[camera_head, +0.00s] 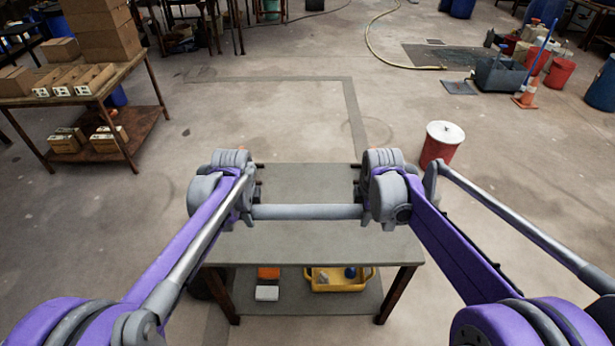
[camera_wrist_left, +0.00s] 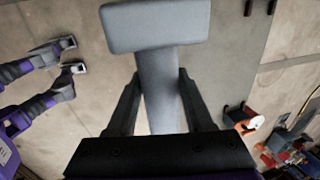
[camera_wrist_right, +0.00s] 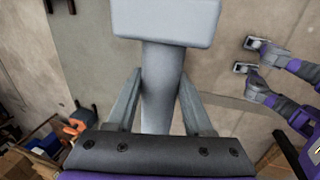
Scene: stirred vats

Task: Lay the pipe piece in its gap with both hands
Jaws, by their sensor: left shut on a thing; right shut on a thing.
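The pipe piece (camera_head: 307,212) is a plain grey tube, held level above the table (camera_head: 330,246). My left gripper (camera_head: 248,203) is at its left end and my right gripper (camera_head: 366,203) at its right end. Both wrists partly hide the ends. In the left wrist view the left gripper (camera_wrist_left: 159,88) has a finger on each side of the grey tube (camera_wrist_left: 160,95), with a wider grey block (camera_wrist_left: 155,25) beyond. The right wrist view shows the right gripper (camera_wrist_right: 160,88) likewise around the tube (camera_wrist_right: 161,95). I cannot make out the gap.
A yellow tray (camera_head: 340,285) lies on the table's lower shelf. A red drum (camera_head: 436,155) stands to the right behind the table. A workbench with boxes (camera_head: 106,35) is at the back left. The floor beyond the table is mostly clear; a hose (camera_head: 376,48) lies farther off.

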